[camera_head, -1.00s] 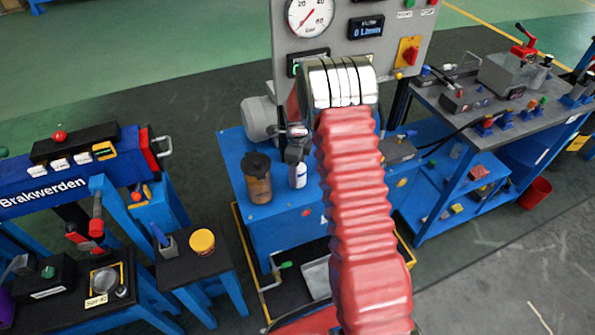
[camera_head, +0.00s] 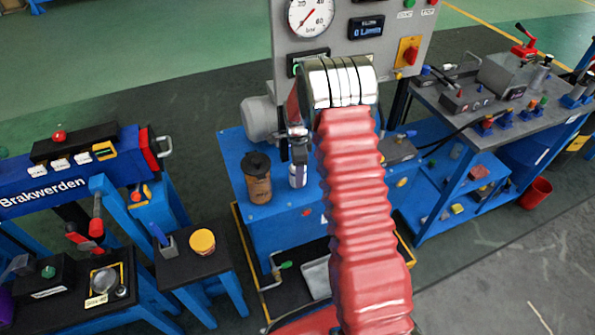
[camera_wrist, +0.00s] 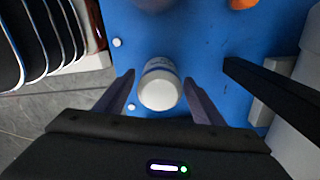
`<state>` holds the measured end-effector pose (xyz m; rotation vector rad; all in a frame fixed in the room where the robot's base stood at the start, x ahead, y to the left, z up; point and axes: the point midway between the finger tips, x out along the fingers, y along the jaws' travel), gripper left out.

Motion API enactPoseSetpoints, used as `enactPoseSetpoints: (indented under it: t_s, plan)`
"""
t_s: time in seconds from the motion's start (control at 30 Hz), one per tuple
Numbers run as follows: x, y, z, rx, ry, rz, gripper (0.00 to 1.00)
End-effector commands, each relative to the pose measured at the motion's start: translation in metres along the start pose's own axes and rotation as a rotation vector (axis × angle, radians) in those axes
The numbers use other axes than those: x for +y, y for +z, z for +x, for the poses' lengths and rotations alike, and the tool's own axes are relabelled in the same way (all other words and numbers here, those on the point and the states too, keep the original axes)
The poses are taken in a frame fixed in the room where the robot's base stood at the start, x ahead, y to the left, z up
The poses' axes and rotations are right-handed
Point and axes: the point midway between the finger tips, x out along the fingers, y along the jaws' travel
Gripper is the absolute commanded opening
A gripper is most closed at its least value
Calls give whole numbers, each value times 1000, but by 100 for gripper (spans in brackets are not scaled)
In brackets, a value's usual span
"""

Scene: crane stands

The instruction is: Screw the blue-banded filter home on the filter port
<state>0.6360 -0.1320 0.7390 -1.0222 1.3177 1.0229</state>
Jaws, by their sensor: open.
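The blue-banded filter (camera_wrist: 158,88) is a small white cylinder between my fingers in the wrist view, its pale round end towards the camera and the blue band behind it. In the head view the filter (camera_head: 298,176) shows low beside my red sleeved arm, above the blue bench. My gripper (camera_wrist: 159,78) is open, with a finger on either side of the filter and a visible gap at each side. In the head view my gripper (camera_head: 294,150) is partly hidden by the arm. I cannot make out the filter port or whether the filter is seated on it.
A brown container with a dark lid (camera_head: 258,180) stands on the blue bench (camera_head: 262,222), left of the filter. A grey gauge panel (camera_head: 345,30) rises behind. In the wrist view a dark bar (camera_wrist: 270,95) lies to the right.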

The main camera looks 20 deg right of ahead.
Motion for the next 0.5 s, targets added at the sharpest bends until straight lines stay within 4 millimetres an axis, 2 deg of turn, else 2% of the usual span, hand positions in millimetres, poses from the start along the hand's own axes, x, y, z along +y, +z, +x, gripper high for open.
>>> enactPoseSetpoints:
  t_s: [0.33, 0.5]
  plan:
    - [0, 0, 0, 0, 0, -17, 62]
    - [0, 0, 0, 0, 0, -103, 62]
